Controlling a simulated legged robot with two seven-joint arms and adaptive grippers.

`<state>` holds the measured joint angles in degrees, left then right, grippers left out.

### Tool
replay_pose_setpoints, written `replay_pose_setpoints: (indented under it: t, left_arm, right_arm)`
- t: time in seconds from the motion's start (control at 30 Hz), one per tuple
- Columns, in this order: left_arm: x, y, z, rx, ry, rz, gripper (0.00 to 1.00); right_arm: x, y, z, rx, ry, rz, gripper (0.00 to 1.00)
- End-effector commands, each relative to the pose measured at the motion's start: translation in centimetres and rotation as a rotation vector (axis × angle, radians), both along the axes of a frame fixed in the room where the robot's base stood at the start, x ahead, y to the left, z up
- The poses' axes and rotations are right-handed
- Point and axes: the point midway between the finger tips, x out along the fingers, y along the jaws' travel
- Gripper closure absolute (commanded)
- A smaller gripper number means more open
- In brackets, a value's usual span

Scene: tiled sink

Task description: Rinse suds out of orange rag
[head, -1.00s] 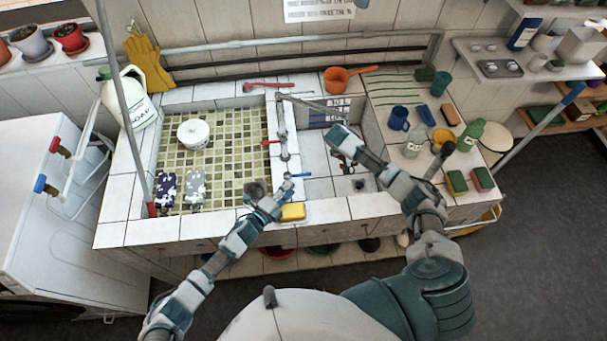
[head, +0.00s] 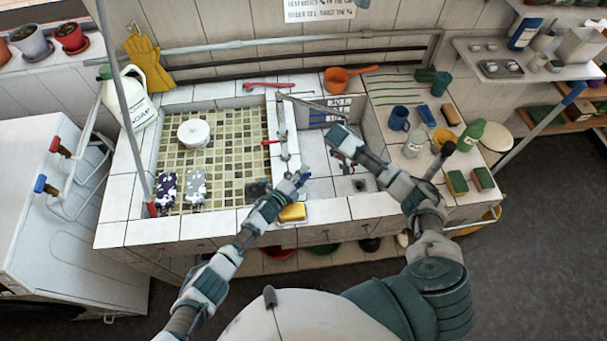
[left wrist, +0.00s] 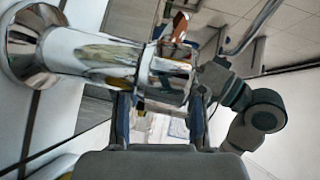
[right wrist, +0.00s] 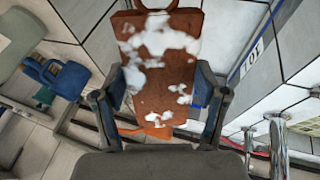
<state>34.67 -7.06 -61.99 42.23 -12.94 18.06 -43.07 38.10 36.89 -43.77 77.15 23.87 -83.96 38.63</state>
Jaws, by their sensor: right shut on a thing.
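The orange rag (right wrist: 165,75) hangs with patches of white suds in the right wrist view. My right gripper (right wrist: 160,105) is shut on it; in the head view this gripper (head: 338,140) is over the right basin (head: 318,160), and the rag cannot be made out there. The chrome tap (head: 283,125) stands on the divider, its spout (head: 318,104) reaching right. Its red handle (head: 269,142) is in sight. My left gripper (head: 300,177) is at the tap's near end, covering the blue handle's place. Its fingers (left wrist: 160,118) stand apart near the chrome pipe (left wrist: 95,55); contact is unclear.
A yellow sponge (head: 292,212) lies on the front edge, by my left arm. Bottles, a blue mug (head: 399,118) and sponges crowd the right counter.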

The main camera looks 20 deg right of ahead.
Motion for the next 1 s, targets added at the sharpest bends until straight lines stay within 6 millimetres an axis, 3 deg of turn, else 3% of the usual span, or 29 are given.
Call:
replay_pose_setpoints:
  t: [0.03, 0.13, 0.43, 0.73, 1.0]
  left_arm:
    - [0.0, 0.0, 0.0, 0.000, 0.000, 0.000, 0.76]
    - [0.0, -0.1, 0.0, 0.001, 0.001, 0.000, 1.00]
    - [-0.1, -0.2, -0.1, 0.004, 0.000, -0.015, 1.00]
    - [-1.3, 0.2, -0.3, 0.008, 0.000, -0.251, 1.00]
    - [-1.7, 0.4, -0.4, 0.007, 0.004, -0.303, 1.00]
  right_arm:
    - [0.0, 0.0, 0.0, 0.000, 0.000, 0.000, 0.63]
    - [0.0, -0.1, 0.0, 0.001, -0.001, -0.001, 0.63]
    - [0.0, -0.3, -0.1, 0.002, 0.000, -0.001, 0.63]
    - [0.0, -0.3, -0.1, 0.002, 0.000, -0.001, 0.63]
    - [0.0, -0.3, -0.2, 0.002, 0.000, -0.001, 0.63]
